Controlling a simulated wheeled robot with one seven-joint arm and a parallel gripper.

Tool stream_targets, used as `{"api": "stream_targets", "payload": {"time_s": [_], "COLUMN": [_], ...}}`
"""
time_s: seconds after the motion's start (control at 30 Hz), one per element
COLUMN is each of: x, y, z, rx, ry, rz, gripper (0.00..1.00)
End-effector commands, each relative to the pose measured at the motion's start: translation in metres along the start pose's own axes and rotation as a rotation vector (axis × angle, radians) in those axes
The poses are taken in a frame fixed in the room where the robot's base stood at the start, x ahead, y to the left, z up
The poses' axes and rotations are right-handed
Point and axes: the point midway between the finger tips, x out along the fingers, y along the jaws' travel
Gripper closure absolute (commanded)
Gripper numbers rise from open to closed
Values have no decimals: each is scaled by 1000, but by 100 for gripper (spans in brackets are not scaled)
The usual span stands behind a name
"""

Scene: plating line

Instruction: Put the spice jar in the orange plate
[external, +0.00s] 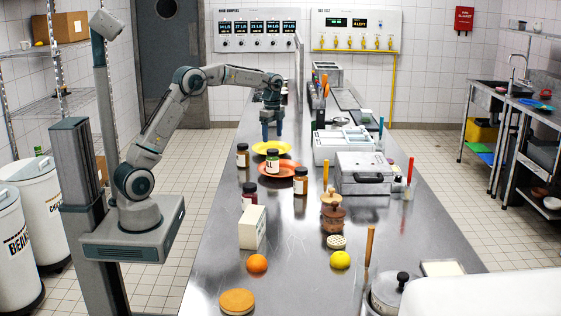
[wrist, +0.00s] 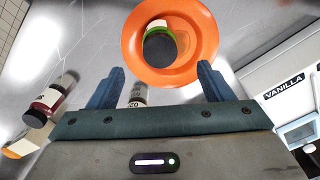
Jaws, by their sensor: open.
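The orange plate (external: 262,172) lies on the steel counter. It also shows at the top of the wrist view (wrist: 199,40). A jar with green contents and a dark lid (external: 272,162) stands in this plate; its lid faces the camera in the wrist view (wrist: 160,47). I cannot read which jar is the spice jar. My gripper (external: 271,137) points down over the counter at the far side of the yellow plate. Its fingers are spread and nothing is gripped between them in the wrist view (wrist: 158,80). A labelled jar (wrist: 138,95) shows beyond the gap, partly hidden by the gripper body.
The yellow plate (external: 288,147) lies behind the orange one. Brown jars stand left (external: 242,156) and right (external: 300,181) of the plates, and a dark red jar (external: 250,193) nearer.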

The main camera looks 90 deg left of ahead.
Motion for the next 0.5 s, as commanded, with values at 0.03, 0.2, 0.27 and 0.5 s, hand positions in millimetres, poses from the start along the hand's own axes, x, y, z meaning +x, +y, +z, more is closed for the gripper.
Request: {"api": "stream_targets", "payload": {"time_s": [0.03,0.2,0.27,0.5], "x": [-2,-3,-3,-27], "y": [0,0,1,48], "z": [0,0,-1,-37], "rx": [0,0,0,-54], "ry": [0,0,0,4], "rz": [0,1,0,-33], "gripper": [26,26,26,26]}}
